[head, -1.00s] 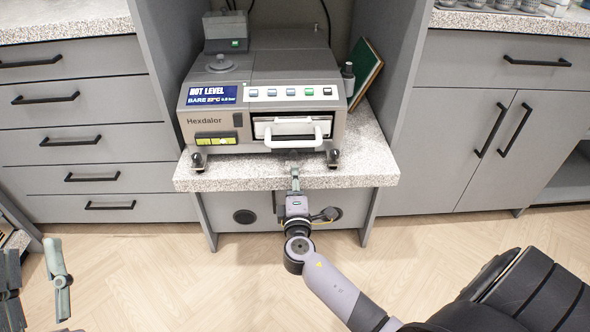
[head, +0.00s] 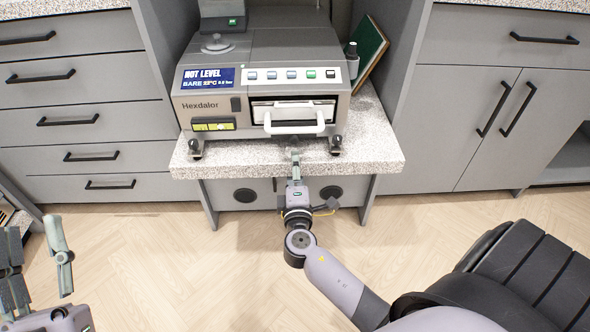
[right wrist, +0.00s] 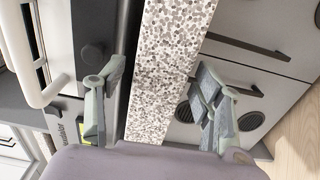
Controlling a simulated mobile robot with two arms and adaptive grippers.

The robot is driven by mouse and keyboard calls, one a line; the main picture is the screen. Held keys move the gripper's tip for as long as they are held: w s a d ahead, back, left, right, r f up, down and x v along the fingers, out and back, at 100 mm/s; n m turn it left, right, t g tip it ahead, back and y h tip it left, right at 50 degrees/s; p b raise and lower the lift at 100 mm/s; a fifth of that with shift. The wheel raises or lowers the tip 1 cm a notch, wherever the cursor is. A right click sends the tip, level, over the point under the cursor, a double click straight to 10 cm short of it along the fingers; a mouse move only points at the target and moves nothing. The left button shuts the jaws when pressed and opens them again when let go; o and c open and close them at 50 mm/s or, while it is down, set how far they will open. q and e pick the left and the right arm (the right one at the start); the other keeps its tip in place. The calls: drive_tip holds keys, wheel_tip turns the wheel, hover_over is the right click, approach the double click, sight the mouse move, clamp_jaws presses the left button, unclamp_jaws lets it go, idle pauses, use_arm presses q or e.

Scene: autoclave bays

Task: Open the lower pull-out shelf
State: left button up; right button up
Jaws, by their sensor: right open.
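The lower pull-out shelf is a speckled grey slab (head: 375,166) under the autoclave in the head view. Its front edge juts out past the cabinets beside it. My right gripper (head: 294,157) is at the middle of this front edge. In the right wrist view, the shelf's speckled edge (right wrist: 165,75) runs between the spread fingers of my right gripper (right wrist: 160,98). Gaps show on both sides, so it is not clamped. My left gripper (head: 38,262) is open and empty at the lower left of the head view, far from the shelf.
The autoclave (head: 262,65), with a white front handle (head: 294,127), stands on the shelf. A green book (head: 370,50) leans beside it. Drawers (head: 75,118) flank the bay on the left, a cabinet (head: 490,130) on the right. The wooden floor (head: 190,265) in front is clear.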

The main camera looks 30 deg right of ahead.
drive_tip(key=v, duration=1.2)
drive_tip(key=shift+w+a, duration=0.1)
